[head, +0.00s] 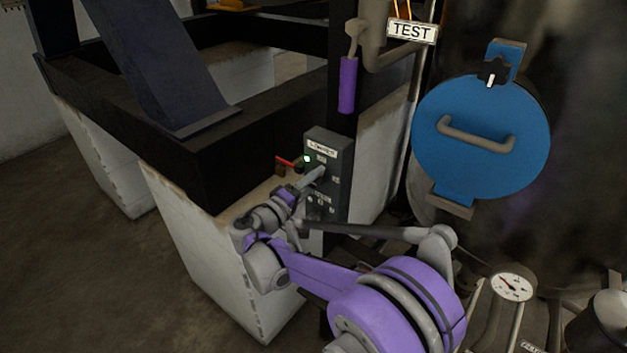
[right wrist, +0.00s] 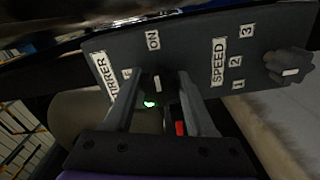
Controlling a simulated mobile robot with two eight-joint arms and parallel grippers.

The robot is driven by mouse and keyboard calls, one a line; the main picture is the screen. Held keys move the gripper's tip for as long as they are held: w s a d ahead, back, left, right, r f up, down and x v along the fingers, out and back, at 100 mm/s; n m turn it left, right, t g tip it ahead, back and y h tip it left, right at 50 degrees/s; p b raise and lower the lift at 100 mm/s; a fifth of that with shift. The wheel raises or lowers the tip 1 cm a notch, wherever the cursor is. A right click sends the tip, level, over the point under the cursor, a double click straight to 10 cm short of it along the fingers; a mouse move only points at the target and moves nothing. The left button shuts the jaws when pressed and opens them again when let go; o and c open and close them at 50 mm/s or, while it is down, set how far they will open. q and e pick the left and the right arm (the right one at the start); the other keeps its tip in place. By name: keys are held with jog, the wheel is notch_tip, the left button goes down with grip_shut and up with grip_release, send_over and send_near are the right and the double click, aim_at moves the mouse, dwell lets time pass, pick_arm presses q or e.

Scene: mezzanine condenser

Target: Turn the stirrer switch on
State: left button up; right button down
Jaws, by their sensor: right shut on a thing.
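The grey stirrer panel (head: 342,158) stands upright at the corner of the pale block in the head view. In the right wrist view, the panel (right wrist: 193,52) shows an ON label and a partly hidden stirrer label. The dark stirrer switch (right wrist: 158,81) sits below the ON label, with a small pale mark. My right gripper (right wrist: 158,84) is shut on this switch, one finger on each side. In the head view my right gripper (head: 316,176) reaches the panel's face and hides the switch. My left gripper is not in view.
A speed knob (right wrist: 289,70) with labels 1, 2, 3 is on the same panel. A blue round hatch (head: 480,140) and a gauge (head: 513,284) are at the right.

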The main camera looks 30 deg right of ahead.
dwell(0.3)
jog(key=shift+c, duration=1.2)
grip_release()
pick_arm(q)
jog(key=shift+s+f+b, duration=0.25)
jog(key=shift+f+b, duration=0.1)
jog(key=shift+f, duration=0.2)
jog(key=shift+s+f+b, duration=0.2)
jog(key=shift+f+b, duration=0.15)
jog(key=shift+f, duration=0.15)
pick_arm(e)
jog(key=v, duration=1)
jog(key=shift+s+a, duration=0.2)
jog(key=shift+a, duration=0.15)
jog(key=s+d+f+g+y, duration=0.2)
jog(key=s+d+f+y, duration=0.2)
jog(key=s+f+y, duration=0.7)
jog(key=s+a+f+y, duration=0.2)
jog(key=s+a+f, duration=0.1)
jog(key=s, duration=0.3)
jog(key=s+a+f+m+y, duration=0.1)
jog(key=s+a+f+y, duration=0.2)
jog(key=s+a, duration=0.3)
jog(key=shift+s+t+y, duration=0.3)
jog(key=shift+t, duration=0.1)
